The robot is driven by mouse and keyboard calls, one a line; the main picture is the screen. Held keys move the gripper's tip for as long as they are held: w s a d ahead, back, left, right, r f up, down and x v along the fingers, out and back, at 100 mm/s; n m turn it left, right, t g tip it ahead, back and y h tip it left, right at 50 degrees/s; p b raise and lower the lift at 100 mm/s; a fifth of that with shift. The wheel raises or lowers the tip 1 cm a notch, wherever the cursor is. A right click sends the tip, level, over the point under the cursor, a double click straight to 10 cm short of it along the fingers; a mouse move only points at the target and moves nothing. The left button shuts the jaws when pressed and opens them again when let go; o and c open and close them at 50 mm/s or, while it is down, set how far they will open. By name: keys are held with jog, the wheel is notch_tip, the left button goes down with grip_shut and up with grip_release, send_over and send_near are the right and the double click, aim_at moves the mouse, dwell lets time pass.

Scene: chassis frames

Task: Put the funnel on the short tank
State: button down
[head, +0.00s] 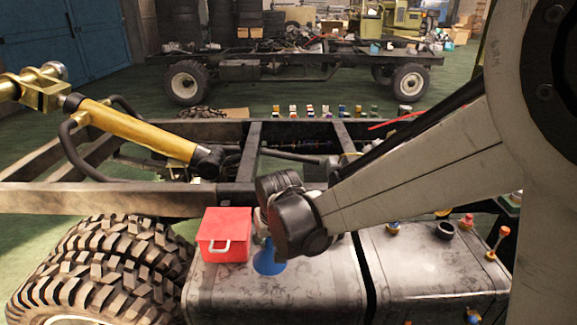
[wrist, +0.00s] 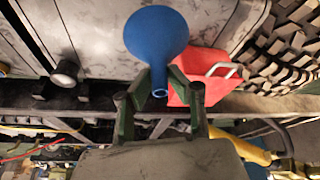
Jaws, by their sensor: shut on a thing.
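The blue funnel (head: 268,258) shows below my wrist in the head view, wide end down, over the left grey tank (head: 320,285) and just right of a red box. I cannot tell whether its rim touches the tank. In the wrist view the funnel's round blue body (wrist: 156,32) lies beyond my gripper (wrist: 158,80), whose fingers are closed around its narrow end. In the head view the fingers are mostly hidden behind my wrist. The right grey tank (head: 425,268) looks shorter than the left one, with a dark gap between them.
The red box (head: 224,236) with a light handle stands on the left tank, close beside the funnel. Several small coloured items and a black ring (head: 445,230) stand on the right tank. Large tyres (head: 95,265) are at left. Chassis rails (head: 110,198) run behind the tanks.

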jog(key=d+f+m+h+p, duration=0.1)
jog(key=d+f, duration=0.3)
jog(key=d, duration=0.9)
jog(key=d+f+m+p, duration=0.3)
jog(key=d, duration=1.1)
jog(key=shift+f+m+h, duration=0.3)
jog(key=shift+f+h, duration=0.1)
